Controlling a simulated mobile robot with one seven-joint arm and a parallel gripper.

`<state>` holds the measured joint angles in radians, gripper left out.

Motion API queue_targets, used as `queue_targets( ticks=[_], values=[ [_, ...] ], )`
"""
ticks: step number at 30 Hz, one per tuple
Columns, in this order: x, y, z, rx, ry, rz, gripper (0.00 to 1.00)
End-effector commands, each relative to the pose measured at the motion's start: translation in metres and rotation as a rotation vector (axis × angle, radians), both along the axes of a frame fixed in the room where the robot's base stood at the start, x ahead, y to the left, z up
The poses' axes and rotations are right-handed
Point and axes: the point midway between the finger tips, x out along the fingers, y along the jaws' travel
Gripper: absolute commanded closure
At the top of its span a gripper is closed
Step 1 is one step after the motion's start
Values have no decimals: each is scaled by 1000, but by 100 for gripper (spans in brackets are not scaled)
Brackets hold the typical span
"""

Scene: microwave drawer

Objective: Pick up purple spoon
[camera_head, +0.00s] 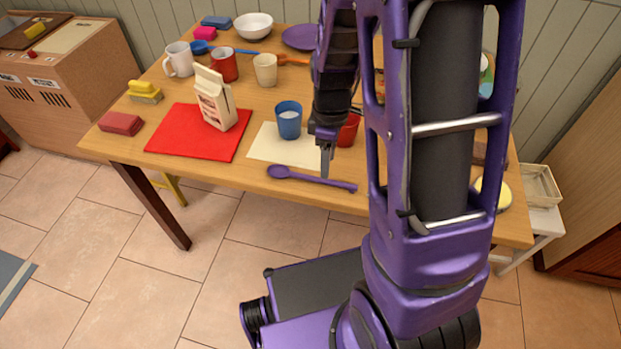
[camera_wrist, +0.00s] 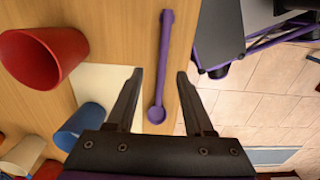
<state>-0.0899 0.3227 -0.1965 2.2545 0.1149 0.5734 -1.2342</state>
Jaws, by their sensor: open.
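The purple spoon (camera_head: 311,179) lies flat on the wooden table (camera_head: 262,188) near its front edge, bowl to the left and handle to the right. In the wrist view the spoon (camera_wrist: 163,62) runs up the picture, with its bowl between my two fingers. My gripper (camera_head: 326,163) is above the spoon's middle in the head view, and it also shows in the wrist view (camera_wrist: 158,78), open with nothing between its fingertips but the view of the spoon below. The exact height above the spoon is hard to tell.
A blue cup (camera_head: 289,121) stands on a cream mat (camera_head: 262,150) behind the spoon. A red cup (camera_head: 349,130) stands close to my gripper on the right. A milk carton (camera_head: 215,99) stands on a red mat (camera_head: 185,142). The table's front edge is close to the spoon.

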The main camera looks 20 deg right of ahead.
Motion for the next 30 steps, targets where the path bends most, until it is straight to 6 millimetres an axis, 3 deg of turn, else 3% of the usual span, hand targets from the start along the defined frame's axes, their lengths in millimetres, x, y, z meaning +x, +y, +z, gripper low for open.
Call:
queue_targets(
  ticks=[10, 20, 28, 30],
  values=[
    [-4, 2, -46, -1, 3, -1, 48],
    [-3, 2, -51, -1, -1, 0, 48],
    [-3, 2, -51, -1, -1, 0, 96],
    [-3, 2, -51, -1, -1, 0, 100]
  ],
)
